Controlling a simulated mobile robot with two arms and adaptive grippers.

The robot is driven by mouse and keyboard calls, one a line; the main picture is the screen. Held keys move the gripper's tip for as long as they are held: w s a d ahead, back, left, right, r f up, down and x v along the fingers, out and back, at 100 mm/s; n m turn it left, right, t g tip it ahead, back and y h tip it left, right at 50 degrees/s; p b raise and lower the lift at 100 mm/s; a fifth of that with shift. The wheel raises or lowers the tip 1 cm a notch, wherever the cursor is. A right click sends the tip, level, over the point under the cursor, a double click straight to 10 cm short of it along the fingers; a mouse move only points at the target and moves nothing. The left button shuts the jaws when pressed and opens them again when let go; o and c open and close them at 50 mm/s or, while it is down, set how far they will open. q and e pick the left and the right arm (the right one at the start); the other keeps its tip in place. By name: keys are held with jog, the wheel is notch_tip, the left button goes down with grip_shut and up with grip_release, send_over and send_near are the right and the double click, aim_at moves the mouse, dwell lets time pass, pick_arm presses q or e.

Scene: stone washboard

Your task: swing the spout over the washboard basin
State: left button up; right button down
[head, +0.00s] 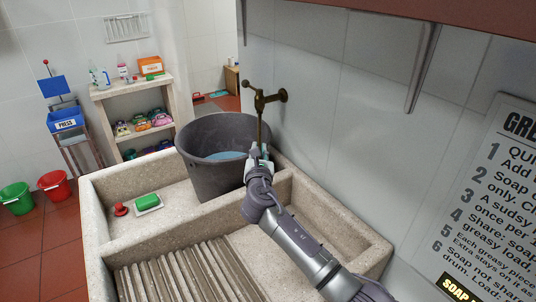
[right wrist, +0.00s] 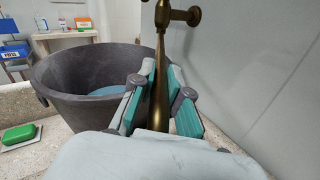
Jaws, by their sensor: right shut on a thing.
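The brass spout (head: 260,128) hangs down from a wall tap at the back of the stone unit. In the right wrist view the spout (right wrist: 159,85) stands between the two teal-padded fingers. My right gripper (head: 259,157) is shut on the spout's lower part; it also shows in the right wrist view (right wrist: 160,103). The spout is beside the right rim of a dark grey tub (head: 210,180) with bluish water in it. The washboard basin (head: 180,270), with its ridged stone slope, is in front, beyond a stone divider. My left gripper is not in view.
A green soap on a white dish (head: 148,204) and a red stopper (head: 120,209) are left of the tub. A wall bracket (head: 424,65) and a sign (head: 490,200) are at the right. Shelves (head: 135,110) stand behind.

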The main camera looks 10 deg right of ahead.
jog(key=shift+d+f, duration=0.1)
jog(key=c, duration=1.2)
grip_release()
jog(key=shift+o, duration=0.2)
jog(key=v, duration=1.2)
